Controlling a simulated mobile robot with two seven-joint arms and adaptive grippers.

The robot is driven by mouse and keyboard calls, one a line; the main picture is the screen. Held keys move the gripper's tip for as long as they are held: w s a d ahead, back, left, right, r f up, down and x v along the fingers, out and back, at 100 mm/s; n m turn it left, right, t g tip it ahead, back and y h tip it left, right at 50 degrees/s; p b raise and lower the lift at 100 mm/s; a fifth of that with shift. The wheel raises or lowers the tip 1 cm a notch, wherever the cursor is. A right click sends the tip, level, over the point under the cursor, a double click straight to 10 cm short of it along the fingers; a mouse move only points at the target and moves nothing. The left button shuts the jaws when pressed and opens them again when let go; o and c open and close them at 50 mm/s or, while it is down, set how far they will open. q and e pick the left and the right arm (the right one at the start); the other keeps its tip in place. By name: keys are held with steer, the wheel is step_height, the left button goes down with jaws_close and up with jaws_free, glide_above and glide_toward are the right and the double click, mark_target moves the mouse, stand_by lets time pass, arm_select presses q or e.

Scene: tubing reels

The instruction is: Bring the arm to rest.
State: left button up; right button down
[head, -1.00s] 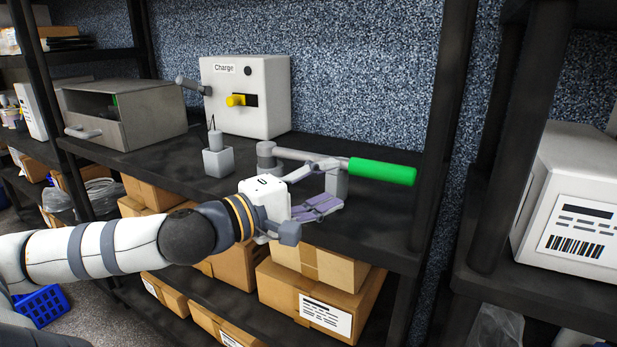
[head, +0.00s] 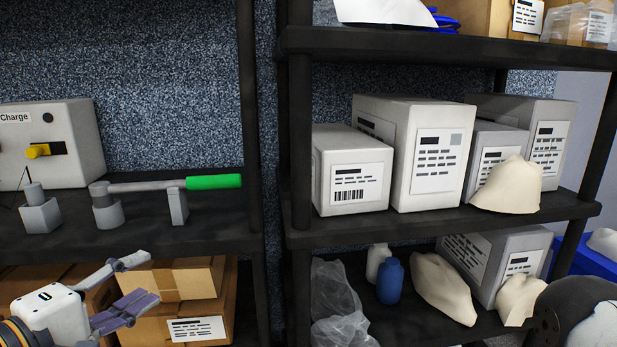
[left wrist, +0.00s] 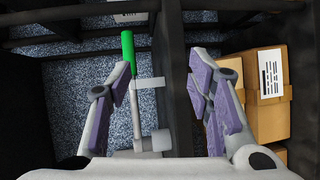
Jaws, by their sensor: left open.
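My left gripper (head: 147,279) is at the lower left of the head view, its two purple-padded fingers spread apart and nothing between them. It is in front of the shelf, below the lever in the picture and apart from it. The lever (head: 146,186) has a green handle (head: 213,182) and lies across a grey post on the shelf. In the left wrist view the fingers (left wrist: 157,76) are wide apart, and the green handle (left wrist: 128,52) shows beyond them. A dark and white rounded part at the lower right of the head view looks like my other arm. My right gripper is not in view.
The white Charge box (head: 75,165) with a yellow knob (head: 38,151) stands behind a small grey block (head: 40,215). Cardboard boxes (head: 190,280) fill the lower shelf behind my gripper. A second black rack (head: 300,150) at right holds white boxes, bottles and bags.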

arm_select(q)
steer(key=d+f+m+g+h, duration=0.1)
steer(key=d+f+m+g, duration=0.25)
steer(key=d+f, duration=0.55)
steer(key=s+d+f+m+g, duration=0.2)
steer(key=s+d+f+g, duration=0.3)
steer(key=s+f, duration=0.5)
steer(key=s+a+f+m+g+y, duration=0.3)
steer(key=s+f, duration=0.4)
steer(key=s, duration=0.4)
steer(key=s+a+f+m+g+y, duration=0.2)
steer(key=s+a+f+m+g, duration=0.2)
steer(key=s, duration=0.7)
step_height(320, 180, down, 4)
steer(key=shift+s+a+r+m+g+y, duration=0.15)
steer(key=shift+a+m+g+y, duration=0.25)
steer(key=shift+m+g, duration=0.55)
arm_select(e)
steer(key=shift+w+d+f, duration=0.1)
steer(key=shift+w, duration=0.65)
